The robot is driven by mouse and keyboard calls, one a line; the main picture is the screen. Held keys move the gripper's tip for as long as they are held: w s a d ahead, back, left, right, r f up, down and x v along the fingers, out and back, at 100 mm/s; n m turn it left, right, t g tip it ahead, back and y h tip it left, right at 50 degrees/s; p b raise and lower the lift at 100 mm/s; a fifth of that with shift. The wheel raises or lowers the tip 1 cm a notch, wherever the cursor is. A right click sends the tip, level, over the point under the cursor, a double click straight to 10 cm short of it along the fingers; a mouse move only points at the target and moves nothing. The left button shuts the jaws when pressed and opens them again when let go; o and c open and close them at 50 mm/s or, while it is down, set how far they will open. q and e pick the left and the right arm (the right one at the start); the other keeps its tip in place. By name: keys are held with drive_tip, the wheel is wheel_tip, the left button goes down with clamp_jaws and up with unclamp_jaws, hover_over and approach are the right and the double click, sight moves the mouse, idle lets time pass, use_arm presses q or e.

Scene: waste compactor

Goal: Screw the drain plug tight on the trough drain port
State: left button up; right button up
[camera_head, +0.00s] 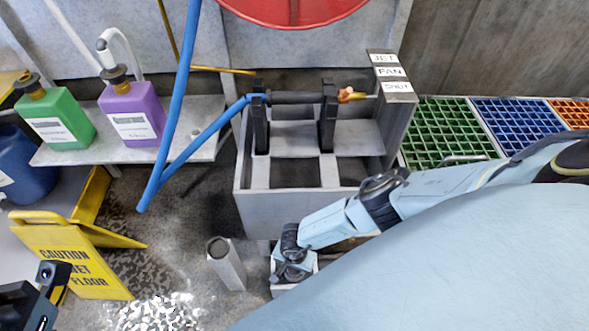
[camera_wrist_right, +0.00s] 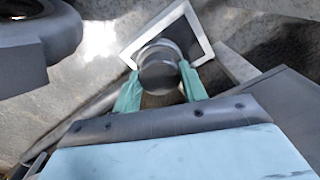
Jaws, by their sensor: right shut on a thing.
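In the right wrist view, a round grey metal drain plug (camera_wrist_right: 158,76) sits between the two teal fingers of my right gripper (camera_wrist_right: 160,82), which is shut on it. A pale square frame with a dark inside (camera_wrist_right: 197,38) lies just beyond the plug. In the head view my right gripper (camera_head: 291,268) is low in front of the grey trough (camera_head: 300,211), over a small pale box (camera_head: 310,270). The drain port is not clearly visible, and I cannot tell whether the plug touches it. Part of my left gripper (camera_head: 50,285) shows at the lower left edge; its fingers are unclear.
A grey post (camera_head: 227,265) stands left of my right gripper. A yellow wet-floor sign (camera_head: 75,262) stands at the left on wet, speckled floor. A blue hose (camera_head: 170,130) hangs left of the trough. Green (camera_head: 60,122) and purple (camera_head: 133,115) bottles stand on a shelf.

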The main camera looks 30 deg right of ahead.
drive_tip(key=o, duration=1.2)
drive_tip(key=shift+c, duration=0.6)
